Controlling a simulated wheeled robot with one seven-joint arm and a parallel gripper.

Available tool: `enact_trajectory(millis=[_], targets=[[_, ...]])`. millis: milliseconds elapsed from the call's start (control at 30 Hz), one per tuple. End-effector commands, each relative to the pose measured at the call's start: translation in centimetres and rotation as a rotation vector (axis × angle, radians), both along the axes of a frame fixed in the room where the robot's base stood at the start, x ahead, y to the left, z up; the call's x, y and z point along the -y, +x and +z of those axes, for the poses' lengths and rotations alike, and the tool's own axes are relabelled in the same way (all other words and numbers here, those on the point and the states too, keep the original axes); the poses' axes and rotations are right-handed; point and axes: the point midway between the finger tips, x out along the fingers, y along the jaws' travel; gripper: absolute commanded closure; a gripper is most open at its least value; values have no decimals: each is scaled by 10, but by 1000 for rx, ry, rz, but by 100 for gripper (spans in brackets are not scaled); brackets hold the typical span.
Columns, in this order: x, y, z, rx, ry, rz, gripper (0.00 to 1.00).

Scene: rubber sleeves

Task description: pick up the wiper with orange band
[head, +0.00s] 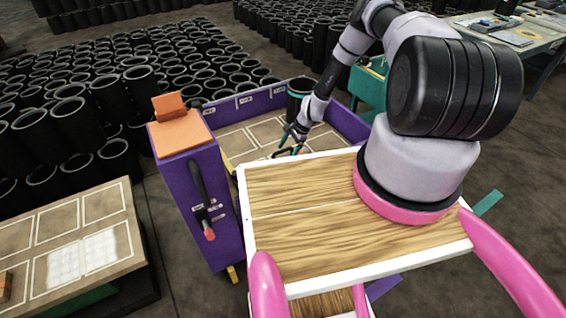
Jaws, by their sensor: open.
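I cannot make out a wiper with an orange band anywhere. The near part of the tray is hidden by the wooden top, and my arm covers part of its right side.
A dark container with a teal band (299,88) stands at the tray's back, close to my arm. A purple cabinet with an orange top (183,138) stands to the left. Many black rubber sleeves (72,120) fill the floor behind. A marked table (75,240) is at the lower left.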

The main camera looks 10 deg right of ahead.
Motion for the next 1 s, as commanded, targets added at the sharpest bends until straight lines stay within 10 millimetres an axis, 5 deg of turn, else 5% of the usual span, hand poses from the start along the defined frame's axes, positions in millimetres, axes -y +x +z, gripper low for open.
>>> enact_trajectory(millis=[300, 600, 633, 867, 1000], targets=[[-21, 4, -38, 0, 0, 1, 11], [-23, 5, -44, 0, 0, 1, 11], [-23, 5, -44, 0, 0, 1, 15], [-23, 5, -44, 0, 0, 1, 100], [-23, 6, -44, 1, 0, 2, 100]])
